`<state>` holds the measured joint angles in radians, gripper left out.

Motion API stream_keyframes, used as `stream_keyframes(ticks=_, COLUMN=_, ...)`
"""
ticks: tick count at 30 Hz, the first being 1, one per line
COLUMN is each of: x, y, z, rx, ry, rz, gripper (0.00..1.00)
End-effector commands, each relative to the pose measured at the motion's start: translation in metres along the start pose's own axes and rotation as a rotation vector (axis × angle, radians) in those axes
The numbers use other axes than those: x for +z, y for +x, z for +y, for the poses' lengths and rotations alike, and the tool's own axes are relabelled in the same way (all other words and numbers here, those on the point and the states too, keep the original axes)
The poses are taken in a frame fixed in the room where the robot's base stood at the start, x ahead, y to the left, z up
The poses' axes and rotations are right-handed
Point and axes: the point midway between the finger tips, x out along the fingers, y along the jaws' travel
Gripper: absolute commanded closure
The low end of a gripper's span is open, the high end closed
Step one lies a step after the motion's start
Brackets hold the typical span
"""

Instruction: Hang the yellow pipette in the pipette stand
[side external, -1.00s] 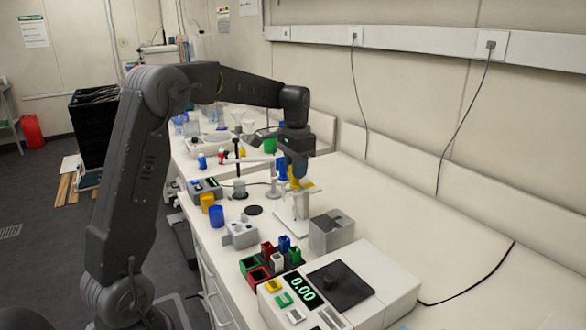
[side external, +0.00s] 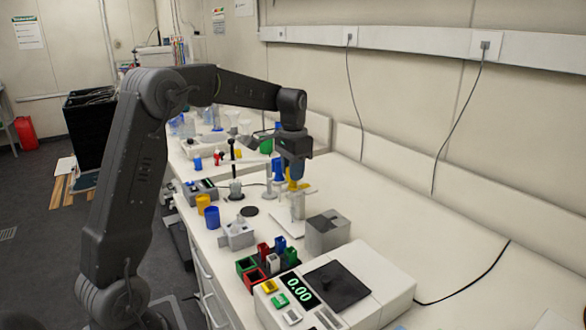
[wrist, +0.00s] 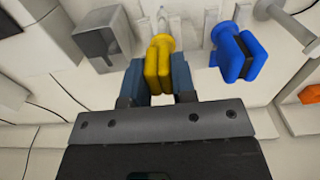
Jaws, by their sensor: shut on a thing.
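The yellow pipette (wrist: 158,62) is between the two blue fingers of my gripper (wrist: 159,75) in the wrist view, and the gripper is shut on it. In the side view my gripper (side external: 296,176) points down, with a bit of the yellow pipette (side external: 294,186) showing below it. The pale pipette stand (side external: 298,208) is right at the pipette, its white base (side external: 287,227) on the bench. Whether the pipette hangs on the stand cannot be told. A blue pipette (wrist: 240,55) is at the right in the wrist view, apart from my gripper.
A grey box (side external: 327,234) stands close in front of the stand. Nearer are coloured small blocks (side external: 271,258) and a white balance (side external: 375,283). Yellow and blue cups (side external: 211,217) stand left.

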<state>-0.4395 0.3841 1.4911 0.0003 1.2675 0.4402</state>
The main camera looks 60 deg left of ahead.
Motion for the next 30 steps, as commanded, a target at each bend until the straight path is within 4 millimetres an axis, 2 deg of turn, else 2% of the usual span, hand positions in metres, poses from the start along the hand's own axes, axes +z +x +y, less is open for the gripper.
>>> stream_keyframes(ticks=14, x=-0.0002, y=0.0045, z=-0.0001, rx=0.0, ry=0.0, rz=0.001, gripper=1.0)
stream_keyframes(ticks=15, x=-0.0002, y=0.0044, z=-0.0001, rx=0.0, ry=0.0, rz=0.001, gripper=0.72)
stream_keyframes(ticks=23, x=-0.0001, y=0.0044, z=0.0, rx=0.0, ry=0.0, rz=0.001, gripper=0.47)
stream_keyframes(ticks=30, x=-0.0001, y=0.0046, z=0.0, rx=0.0, ry=0.0, rz=0.0, gripper=0.46)
